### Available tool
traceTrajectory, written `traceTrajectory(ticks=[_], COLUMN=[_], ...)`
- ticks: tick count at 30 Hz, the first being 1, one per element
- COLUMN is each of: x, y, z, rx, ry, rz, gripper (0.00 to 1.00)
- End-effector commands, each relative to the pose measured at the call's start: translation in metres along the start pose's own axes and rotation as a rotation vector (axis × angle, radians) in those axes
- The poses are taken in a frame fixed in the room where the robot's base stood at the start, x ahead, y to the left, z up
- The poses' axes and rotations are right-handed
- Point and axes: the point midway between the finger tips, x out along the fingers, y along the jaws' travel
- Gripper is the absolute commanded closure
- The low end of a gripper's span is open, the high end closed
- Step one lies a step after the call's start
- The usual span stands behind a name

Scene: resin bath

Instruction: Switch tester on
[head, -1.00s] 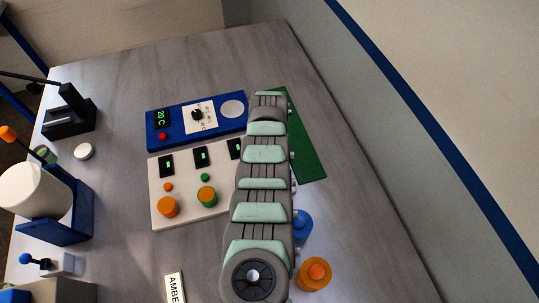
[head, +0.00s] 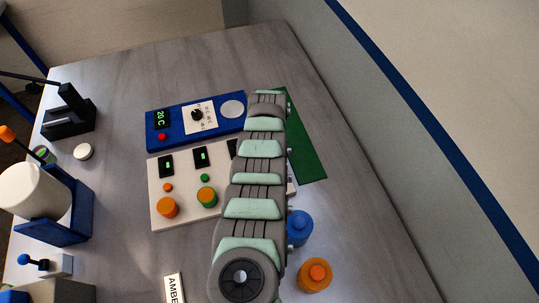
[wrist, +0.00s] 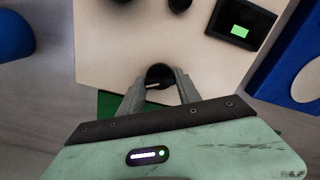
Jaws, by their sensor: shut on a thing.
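A cream panel (head: 184,217) with several small dark displays and coloured knobs lies on the table in the head view. No readable label marks anything as the tester. A blue unit (head: 179,127) with a "20 C" display and a dial lies along its upper edge. In the wrist view, my gripper (wrist: 162,88) is shut on a dark round knob (wrist: 159,73) at the edge of the cream panel (wrist: 120,45). A display with a green light (wrist: 240,31) is beyond it to the right. In the head view my arm hides my gripper, the knob and the panel's right end.
A green mat (head: 305,155) lies right of my arm. A blue container (head: 299,227) and an orange one (head: 314,276) stand close to my arm's lower right. A white cylinder in a blue holder (head: 68,231) and a black device (head: 68,113) stand at left.

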Motion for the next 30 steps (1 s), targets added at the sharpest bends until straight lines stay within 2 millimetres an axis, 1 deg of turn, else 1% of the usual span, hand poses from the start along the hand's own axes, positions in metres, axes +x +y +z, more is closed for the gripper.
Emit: traceTrajectory(ticks=[6,7,14,15,23,26,30], x=[0.0,0.0,0.0,0.0,-0.002,-0.011,-0.034], y=[0.0,0.0,0.0,0.0,0.0,-0.001,-0.002], z=[0.0,0.0,0.0,0.0,0.0,0.001,0.001], rx=[0.001,0.001,0.0,0.0,-0.001,-0.001,-0.002], ry=[0.0,0.0,0.0,0.0,0.0,0.001,0.002], rz=[0.0,0.0,0.0,0.0,0.0,0.0,-0.002], gripper=[1.0,0.58,0.4,0.38,0.38,0.38,0.38])
